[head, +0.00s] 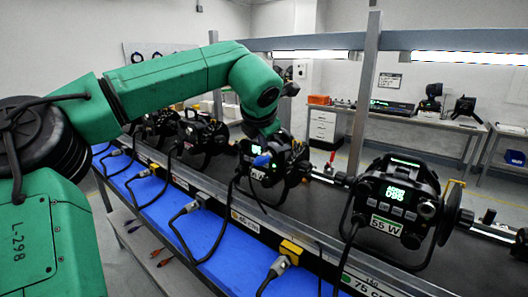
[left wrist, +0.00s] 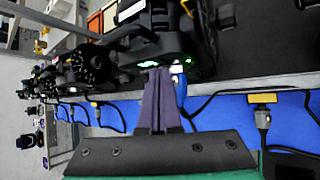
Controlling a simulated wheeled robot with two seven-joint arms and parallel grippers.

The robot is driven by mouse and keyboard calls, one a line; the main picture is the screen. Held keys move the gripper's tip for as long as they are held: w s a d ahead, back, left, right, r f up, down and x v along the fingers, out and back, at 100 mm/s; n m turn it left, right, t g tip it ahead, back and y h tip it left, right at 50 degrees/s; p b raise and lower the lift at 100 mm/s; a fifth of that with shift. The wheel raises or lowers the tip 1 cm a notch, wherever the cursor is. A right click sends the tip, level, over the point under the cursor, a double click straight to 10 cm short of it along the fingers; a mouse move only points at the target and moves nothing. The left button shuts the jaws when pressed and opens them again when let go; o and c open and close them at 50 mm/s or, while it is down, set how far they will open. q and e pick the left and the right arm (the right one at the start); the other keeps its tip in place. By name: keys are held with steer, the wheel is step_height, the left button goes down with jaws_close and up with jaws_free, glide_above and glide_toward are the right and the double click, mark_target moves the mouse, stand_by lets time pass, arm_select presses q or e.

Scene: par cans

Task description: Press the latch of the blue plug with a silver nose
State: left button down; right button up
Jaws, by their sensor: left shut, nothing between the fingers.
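The blue plug (head: 262,160) is at the front of a black par can (head: 285,160) in the middle of the row, just below the end of my left arm. Its silver nose cannot be made out clearly in the head view. In the left wrist view a blue part (left wrist: 180,90) shows partly behind my fingers, with a small white patch above it. My left gripper (left wrist: 160,72) is shut and empty, its fingertips at the par can's front by the green lights. Whether they touch the plug or its latch cannot be told. My right gripper is not in view.
A par can marked 55 W (head: 398,205) stands to the right, and others stand to the left on the dark shelf. Cables and grey connectors (head: 279,265) hang along the blue front strip (head: 215,262). A metal post (head: 362,100) rises behind the row.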

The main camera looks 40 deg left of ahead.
mark_target(263, 157)
arm_select(q)
step_height(263, 157, up, 5)
steer(key=p, duration=0.4)
steer(key=shift+r, duration=0.1)
stand_by(0.4)
steer(key=shift+f, duration=0.2)
